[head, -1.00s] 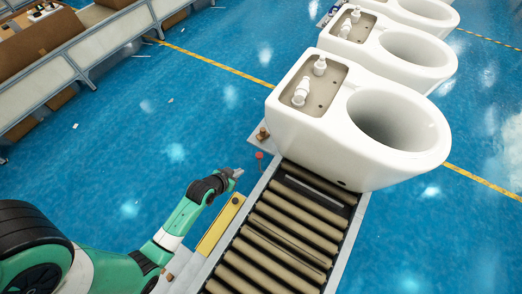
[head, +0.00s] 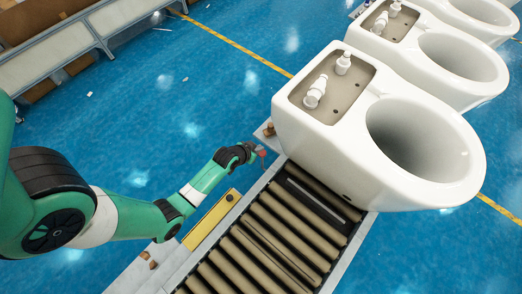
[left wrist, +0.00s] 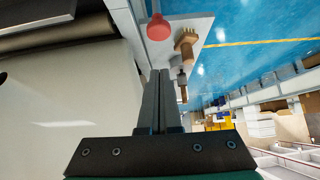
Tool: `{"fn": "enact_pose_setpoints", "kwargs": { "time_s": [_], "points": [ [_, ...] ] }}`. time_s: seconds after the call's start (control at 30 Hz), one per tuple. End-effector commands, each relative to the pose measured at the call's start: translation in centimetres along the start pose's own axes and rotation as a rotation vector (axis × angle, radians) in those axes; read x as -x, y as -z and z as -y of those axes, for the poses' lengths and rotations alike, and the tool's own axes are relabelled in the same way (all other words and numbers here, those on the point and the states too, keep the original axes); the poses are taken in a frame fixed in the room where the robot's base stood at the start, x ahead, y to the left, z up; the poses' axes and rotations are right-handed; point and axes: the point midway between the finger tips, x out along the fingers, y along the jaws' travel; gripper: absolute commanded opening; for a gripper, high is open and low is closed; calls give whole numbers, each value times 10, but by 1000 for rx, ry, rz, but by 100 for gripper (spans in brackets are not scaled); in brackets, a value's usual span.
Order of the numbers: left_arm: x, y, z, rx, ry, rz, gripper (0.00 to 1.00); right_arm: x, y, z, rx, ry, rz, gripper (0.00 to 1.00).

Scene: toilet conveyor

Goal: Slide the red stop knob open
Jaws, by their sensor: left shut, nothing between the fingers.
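The red stop knob (head: 262,153) sits at the conveyor's left edge, close to the front toilet (head: 310,130). In the left wrist view the round red knob (left wrist: 158,27) shows just beyond my fingertips. My left gripper (head: 257,149) is shut and empty, right at the knob in the head view. In the left wrist view its two dark fingers (left wrist: 160,75) lie together, pointing at the knob. I cannot tell whether they touch it. The wrist partly hides the knob in the head view. My right gripper is not in view.
Conveyor rollers (head: 263,235) run toward the front, bare of toilets. A yellow bar (head: 211,220) lies along the conveyor's left side. A small brown fitting (head: 268,129) stands near the knob. More toilets (head: 430,50) line up behind. Blue floor lies open at left.

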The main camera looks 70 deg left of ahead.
Motion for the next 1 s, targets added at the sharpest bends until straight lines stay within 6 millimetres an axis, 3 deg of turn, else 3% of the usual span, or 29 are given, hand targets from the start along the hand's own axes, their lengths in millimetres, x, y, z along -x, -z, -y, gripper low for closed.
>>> {"fn": "enact_pose_setpoints", "kwargs": {
  "time_s": [0.03, 0.1, 0.23, 0.77, 1.0],
  "points": [
    [-17, -4, 0, 0, 0, 0, 0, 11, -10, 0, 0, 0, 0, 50],
    [-31, -4, 0, 0, 0, 0, 0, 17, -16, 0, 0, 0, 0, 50],
    [-45, -20, 0, 0, 0, 2, 0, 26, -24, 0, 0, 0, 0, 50],
    [-53, -29, 0, 0, 0, 0, 0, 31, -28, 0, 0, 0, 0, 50],
    [-78, -52, -1, 0, 0, 2, 0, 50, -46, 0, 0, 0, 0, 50]
  ]
}}
